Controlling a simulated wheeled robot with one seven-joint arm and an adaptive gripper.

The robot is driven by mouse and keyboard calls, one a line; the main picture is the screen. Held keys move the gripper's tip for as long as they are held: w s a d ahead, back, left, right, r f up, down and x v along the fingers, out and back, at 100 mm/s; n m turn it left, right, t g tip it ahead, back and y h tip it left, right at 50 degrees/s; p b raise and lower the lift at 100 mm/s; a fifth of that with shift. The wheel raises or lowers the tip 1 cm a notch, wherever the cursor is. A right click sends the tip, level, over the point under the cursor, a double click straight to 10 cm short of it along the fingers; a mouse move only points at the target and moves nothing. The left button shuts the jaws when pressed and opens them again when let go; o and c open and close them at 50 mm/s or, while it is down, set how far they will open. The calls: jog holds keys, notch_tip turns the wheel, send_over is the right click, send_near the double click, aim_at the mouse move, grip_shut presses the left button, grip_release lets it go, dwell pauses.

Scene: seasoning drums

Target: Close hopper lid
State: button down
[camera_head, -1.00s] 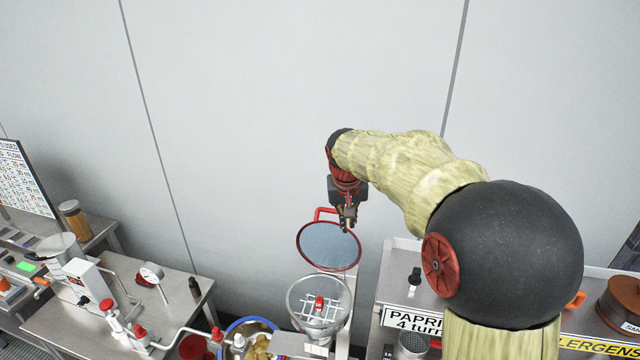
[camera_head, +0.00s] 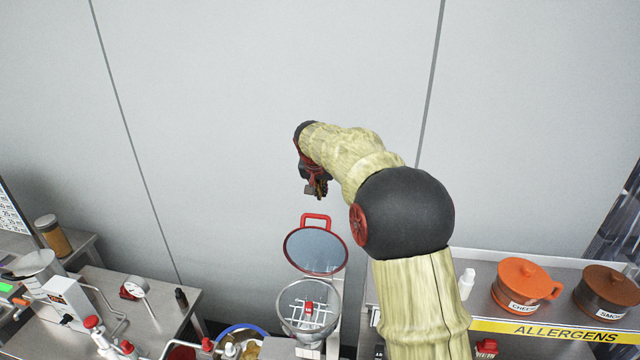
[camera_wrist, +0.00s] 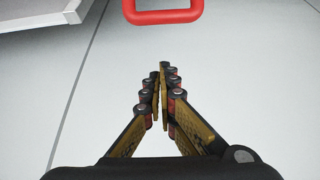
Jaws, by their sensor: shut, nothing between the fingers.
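The hopper lid (camera_head: 314,251) is a round grey-blue disc with a red rim, standing raised behind the clear hopper bowl (camera_head: 309,319). Its red handle (camera_head: 316,221) sticks up from the top edge. The bowl is open, with a white grid and a red knob inside. My gripper (camera_head: 320,190) is shut and empty, above the handle and apart from it. In the wrist view the handle (camera_wrist: 163,10) shows at the top edge, beyond the closed fingertips (camera_wrist: 161,68).
A shelf at right holds an orange pot (camera_head: 523,284) and a brown pot (camera_head: 606,292) behind a yellow allergens strip (camera_head: 545,331). A bench at left carries a gauge (camera_head: 134,288) and pipes. The wall behind is bare.

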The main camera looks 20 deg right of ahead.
jog(key=f, duration=0.1)
jog(key=s+a+f, duration=0.1)
jog(key=s+f+p, duration=0.1)
jog(key=shift+a+f, duration=0.1)
jog(key=shift+a, duration=0.15)
jog(key=shift+s+a+b, duration=0.15)
jog(key=shift+b, duration=0.35)
